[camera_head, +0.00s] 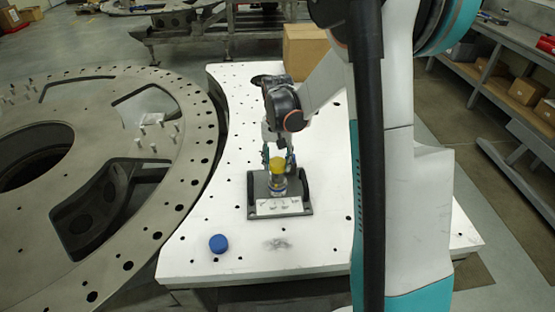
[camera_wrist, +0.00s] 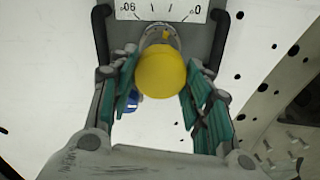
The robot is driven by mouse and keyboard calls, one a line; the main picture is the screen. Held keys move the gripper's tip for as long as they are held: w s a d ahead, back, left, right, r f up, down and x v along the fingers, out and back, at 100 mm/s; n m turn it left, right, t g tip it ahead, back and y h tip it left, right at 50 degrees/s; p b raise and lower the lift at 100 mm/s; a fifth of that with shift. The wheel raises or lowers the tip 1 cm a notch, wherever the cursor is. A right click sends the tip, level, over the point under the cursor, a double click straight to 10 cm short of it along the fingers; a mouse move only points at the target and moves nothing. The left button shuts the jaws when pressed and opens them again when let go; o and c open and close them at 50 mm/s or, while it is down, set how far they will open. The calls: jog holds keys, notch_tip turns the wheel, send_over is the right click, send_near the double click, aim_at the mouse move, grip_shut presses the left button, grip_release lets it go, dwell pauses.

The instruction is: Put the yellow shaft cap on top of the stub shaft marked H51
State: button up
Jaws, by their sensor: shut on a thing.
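The yellow shaft cap (camera_head: 277,164) is between the fingers of my gripper (camera_head: 277,158), which is shut on it. In the wrist view the round yellow cap (camera_wrist: 161,74) fills the space between the green-padded fingers (camera_wrist: 160,92). A pale stub shaft (camera_head: 278,181) stands upright right below the cap, on a dark grey base (camera_head: 306,190). In the wrist view its metal end (camera_wrist: 160,33) shows partly behind the cap. I cannot tell whether cap and shaft touch. No H51 marking is legible.
A white dial plate (camera_head: 279,206) is on the front of the base, between two dark handles. A blue cap (camera_head: 218,243) lies on the white plate table (camera_head: 320,245), front left. A cardboard box (camera_head: 305,50) stands behind. A large metal ring plate (camera_head: 185,180) is at left.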

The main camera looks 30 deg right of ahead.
dwell(0.4)
jog(key=o, duration=0.9)
jog(key=shift+o, duration=0.2)
notch_tip(320, 180, up, 12)
dwell(0.4)
jog(key=s+a+n+t+b, duration=0.3)
jog(key=s+a+b, duration=0.45)
jog(key=s, duration=0.35)
jog(key=s+a+f+n+t+b, duration=0.3)
jog(key=s+f+b, duration=0.3)
jog(key=s+f, duration=0.3)
jog(key=shift+s+a+n+t+b, duration=0.3)
jog(key=shift+s+a+n+t, duration=0.15)
jog(key=shift+s+a, duration=0.25)
